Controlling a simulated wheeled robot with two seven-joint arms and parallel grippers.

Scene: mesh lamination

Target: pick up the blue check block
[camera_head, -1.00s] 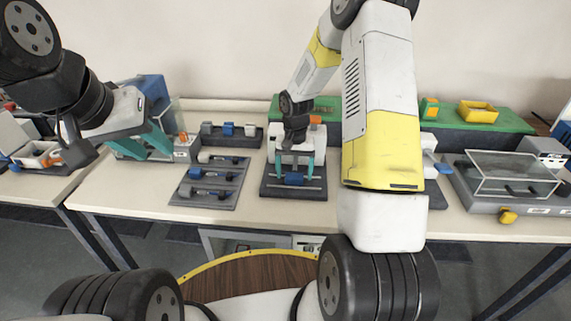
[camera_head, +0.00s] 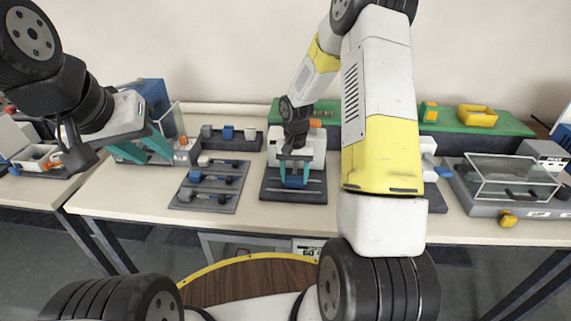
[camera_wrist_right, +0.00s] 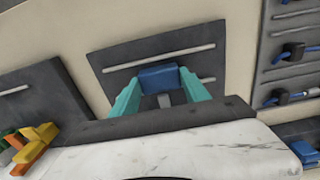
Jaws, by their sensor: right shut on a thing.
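The blue check block (camera_head: 293,182) is over the dark square plate (camera_head: 312,197) at the middle of the table. My right gripper (camera_head: 294,180) points down there with its teal fingers on either side of the block, shut on it. In the right wrist view the block (camera_wrist_right: 160,77) sits between the two teal fingertips (camera_wrist_right: 158,82). I cannot tell whether the block still touches the plate. My left gripper (camera_head: 148,152) is at the left, its teal fingers spread apart, with nothing seen between them.
A dark rack with blue-and-black parts (camera_head: 228,198) lies left of the plate. Behind it stands a tray (camera_head: 258,143) with grey and blue blocks. A clear-lidded box (camera_head: 510,178) is at the right. A green shelf (camera_head: 515,126) with a yellow bin (camera_head: 478,112) runs behind.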

